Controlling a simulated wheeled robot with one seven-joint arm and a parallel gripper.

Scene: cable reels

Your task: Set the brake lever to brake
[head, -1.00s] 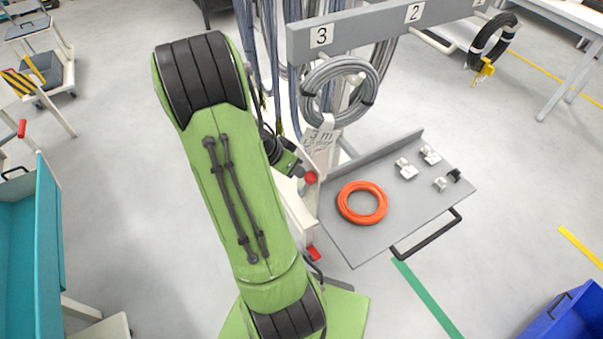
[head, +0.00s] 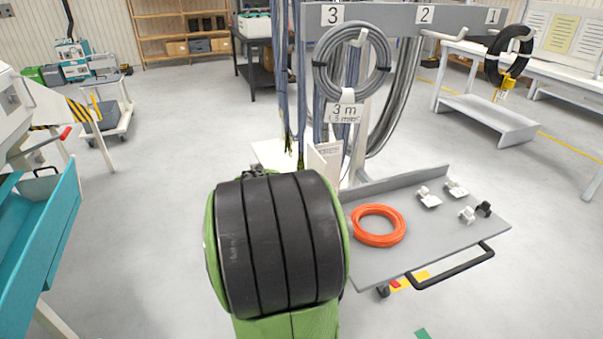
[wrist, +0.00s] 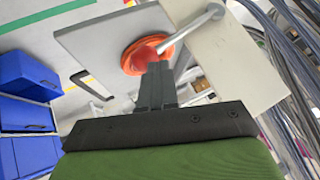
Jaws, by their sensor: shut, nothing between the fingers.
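In the wrist view, a grey metal lever (wrist: 190,35) runs from a pale panel (wrist: 235,60) down-left towards my fingertips. Its far end, which looks red, overlaps the orange cable coil behind it, so the two are hard to tell apart. My gripper (wrist: 158,68) is shut and empty, its fingertips close to that lever end; I cannot tell whether they touch. In the head view my own arm hides the gripper and the lever. Brake and release markings are not readable.
The orange coil (head: 378,226) lies on a grey cart tray (head: 370,268) with small clamps (head: 428,198). A teal bin (head: 40,235) stands left; blue bins (wrist: 25,75) show in the wrist view. Floor behind is open.

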